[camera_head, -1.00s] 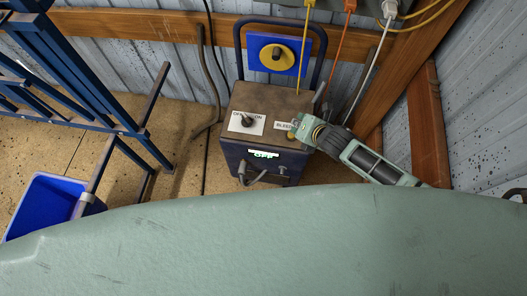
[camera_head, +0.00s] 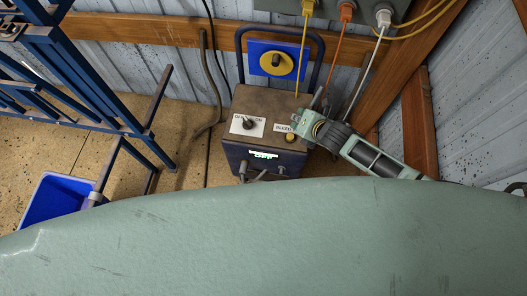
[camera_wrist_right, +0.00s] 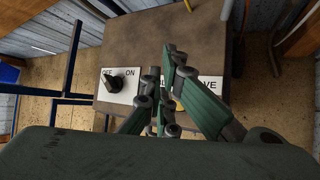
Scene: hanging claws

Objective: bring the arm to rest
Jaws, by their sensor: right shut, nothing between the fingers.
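My right gripper (camera_head: 304,120) hangs over the right side of the brown-topped control box (camera_head: 262,102) in the head view. It is shut and holds nothing. It is a little to the right of the yellow bleed button (camera_head: 290,137) and apart from it. The green display (camera_head: 264,155) on the box front reads OFF. My left gripper is out of view.
Orange (camera_head: 345,45) and white cables hang from sockets just behind my right gripper. A blue metal frame (camera_head: 85,85) and a blue bin (camera_head: 52,198) stand at left. Wooden beams (camera_head: 385,80) are at right.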

